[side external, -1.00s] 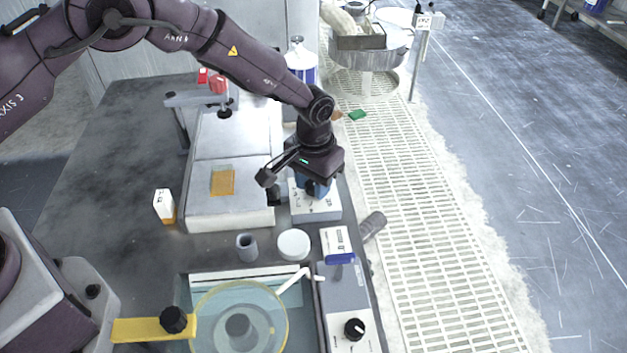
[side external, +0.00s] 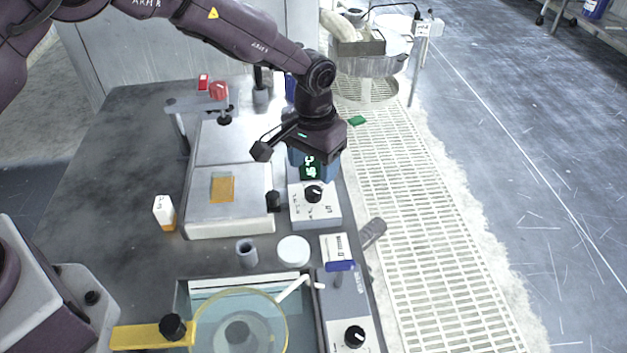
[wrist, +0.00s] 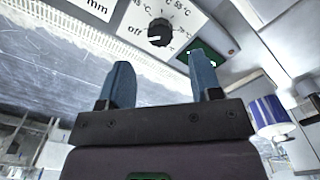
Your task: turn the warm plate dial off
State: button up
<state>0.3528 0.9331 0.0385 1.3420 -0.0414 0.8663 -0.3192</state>
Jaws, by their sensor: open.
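The warm plate dial (side external: 314,193) is a black round knob on a white control box (side external: 316,212) at the right edge of the bench. It also shows in the wrist view (wrist: 160,32), with "off" and several °C marks printed around it. Its exact setting is hard to read. A small lit display (side external: 309,168) sits behind the dial. My gripper (side external: 312,163) is above and behind the dial, apart from it. In the wrist view my gripper (wrist: 165,80) shows two blue fingers spread wide with nothing between them.
A white plate unit (side external: 230,213) with an orange square lies left of the box. A small black knob (side external: 273,201) stands between them. A white round lid (side external: 293,251), a grey cup (side external: 246,252) and a second dial (side external: 354,336) are nearer the camera. A slatted floor grating lies right of the bench.

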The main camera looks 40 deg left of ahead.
aim_at(314, 190)
notch_tip(314, 190, up, 6)
jog(key=shift+r, duration=0.2)
dwell(0.4)
jog(key=s+a+r+t, duration=0.2)
jog(key=s+a+r, duration=0.3)
jog(key=s, duration=0.4)
jog(key=s+a+r+t, duration=0.1)
jog(key=s+a+r, duration=0.5)
jog(key=s, duration=0.3)
jog(key=s+a+r+t, duration=0.2)
jog(key=s+a+r, duration=0.3)
jog(key=s, duration=0.5)
notch_tip(314, 190, up, 2)
jog(key=shift+a+r+t, duration=0.15)
jog(key=shift+r+t, duration=0.1)
jog(key=shift+t, duration=0.05)
